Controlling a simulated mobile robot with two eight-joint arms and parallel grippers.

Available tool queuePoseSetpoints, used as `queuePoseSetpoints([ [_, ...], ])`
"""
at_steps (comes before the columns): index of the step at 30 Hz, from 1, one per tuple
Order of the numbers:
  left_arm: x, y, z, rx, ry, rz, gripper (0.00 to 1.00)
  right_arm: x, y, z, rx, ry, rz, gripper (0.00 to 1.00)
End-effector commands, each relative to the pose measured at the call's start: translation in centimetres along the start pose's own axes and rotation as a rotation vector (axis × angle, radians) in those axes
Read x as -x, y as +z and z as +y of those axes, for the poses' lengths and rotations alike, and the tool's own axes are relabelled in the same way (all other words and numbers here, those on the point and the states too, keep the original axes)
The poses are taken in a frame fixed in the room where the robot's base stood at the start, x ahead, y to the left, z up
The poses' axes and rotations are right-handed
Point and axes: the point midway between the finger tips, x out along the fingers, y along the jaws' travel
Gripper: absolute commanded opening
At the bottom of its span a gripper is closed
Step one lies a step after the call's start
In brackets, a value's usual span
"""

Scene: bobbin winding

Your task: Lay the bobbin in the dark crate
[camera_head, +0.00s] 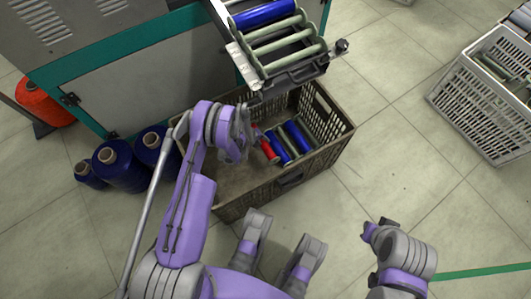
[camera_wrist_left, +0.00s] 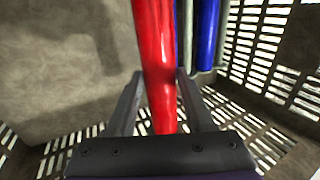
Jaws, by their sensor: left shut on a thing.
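The red bobbin (camera_head: 269,151) is inside the dark crate (camera_head: 335,137), left of the bobbins lying there. My left gripper (camera_head: 257,136) reaches into the crate from the left and is shut on the red bobbin. In the left wrist view the red bobbin (camera_wrist_left: 153,45) stands out lengthwise between the two fingers of the gripper (camera_wrist_left: 158,78). Whether it touches the crate floor I cannot tell. Part of my right arm shows at the lower right, but its gripper cannot be made out.
Several blue and grey-green bobbins (camera_head: 298,137) lie side by side in the crate's right part; its left part is bare. A machine tray (camera_head: 292,73) with rollers overhangs the back. Dark blue cones (camera_head: 119,168) stand left of the crate. A white crate (camera_head: 462,105) stands at right.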

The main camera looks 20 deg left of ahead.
Motion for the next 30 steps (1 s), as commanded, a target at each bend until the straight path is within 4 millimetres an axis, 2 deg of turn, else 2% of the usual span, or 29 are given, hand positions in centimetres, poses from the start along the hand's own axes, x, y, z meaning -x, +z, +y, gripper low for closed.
queuePoseSetpoints([
  [1,-1.1,0.0,0.5,-0.004,0.000,0.003,0.00,-0.4,0.1,0.0,0.000,0.000,-0.001,0.00],
  [6,-4.0,0.0,1.9,-0.006,0.001,0.003,0.00,-1.2,0.3,0.0,0.000,0.000,-0.001,0.00],
  [14,-6.0,0.0,2.8,-0.006,0.001,0.002,0.00,-1.6,0.3,0.0,0.000,0.000,-0.001,0.00],
  [19,-8.2,0.0,3.8,-0.006,0.001,0.002,0.00,-2.0,0.4,0.0,0.000,0.000,0.000,0.00],
  [30,-8.7,0.0,4.1,-0.005,0.002,0.002,0.00,-2.0,0.4,0.0,0.000,0.000,0.000,0.00],
])
